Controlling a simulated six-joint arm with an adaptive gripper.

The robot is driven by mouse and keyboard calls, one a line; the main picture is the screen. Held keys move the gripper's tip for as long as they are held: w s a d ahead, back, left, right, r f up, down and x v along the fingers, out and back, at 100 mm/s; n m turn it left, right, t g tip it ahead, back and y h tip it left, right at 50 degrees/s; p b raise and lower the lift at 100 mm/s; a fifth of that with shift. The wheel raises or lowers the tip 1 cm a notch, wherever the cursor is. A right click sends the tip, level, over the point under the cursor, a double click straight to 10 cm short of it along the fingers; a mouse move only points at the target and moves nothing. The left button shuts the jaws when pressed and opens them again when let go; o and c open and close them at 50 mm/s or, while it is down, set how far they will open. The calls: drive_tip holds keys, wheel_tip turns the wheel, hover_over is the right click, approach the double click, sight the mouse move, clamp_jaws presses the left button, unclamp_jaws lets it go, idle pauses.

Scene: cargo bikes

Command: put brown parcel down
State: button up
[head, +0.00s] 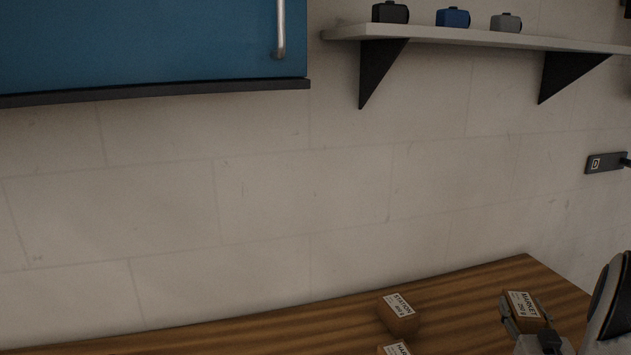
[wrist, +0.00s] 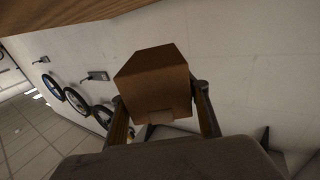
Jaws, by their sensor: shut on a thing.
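A brown parcel (head: 541,312) with a white "MARKET" label is at the right end of the wooden bench (head: 465,290) in the head view. My gripper (head: 527,318) is shut on it, with a finger on either side. In the wrist view the same brown parcel (wrist: 150,75) sits between the two fingers of my gripper (wrist: 163,108). I cannot tell whether the parcel touches the bench top or hangs just above it.
A brown parcel labelled "STATION" (head: 402,322) stands on the bench to the left, with another labelled parcel (head: 393,349) cut off below it. A shelf (head: 470,38) and blue cabinet (head: 140,45) are above. Wheels (wrist: 77,100) show in the wrist view.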

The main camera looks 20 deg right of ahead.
drive_tip(key=s+a+r+m+h, duration=0.1)
drive_tip(key=r, duration=0.2)
drive_tip(key=s+a+r+m+g+h, duration=0.1)
drive_tip(key=s+r, duration=0.1)
drive_tip(key=r, duration=0.2)
drive_tip(key=s+a+r+g+h, duration=0.1)
drive_tip(key=r, duration=0.3)
drive_tip(key=shift+s+a+r+m+h, duration=0.15)
drive_tip(key=shift+r+m+h, duration=0.15)
drive_tip(key=shift+m, duration=0.1)
drive_tip(key=s+a+r, duration=0.2)
drive_tip(key=a+r, duration=0.9)
drive_tip(key=r, duration=0.4)
drive_tip(key=shift+s+r, duration=0.15)
drive_tip(key=shift+r, duration=0.15)
drive_tip(key=w+a+n+t+y, duration=0.1)
drive_tip(key=w+a+y, duration=0.3)
drive_tip(key=a, duration=0.6)
drive_tip(key=w+a+n+t+y, duration=0.1)
drive_tip(key=w+a+n+y, duration=0.2)
drive_tip(key=a, duration=0.8)
drive_tip(key=w+a+n+t+y, duration=0.2)
drive_tip(key=w+a+n+y, duration=0.2)
drive_tip(key=a, duration=0.7)
drive_tip(key=shift+w+a+y, duration=0.15)
drive_tip(key=shift+w+y, duration=0.2)
drive_tip(key=shift+y, duration=0.15)
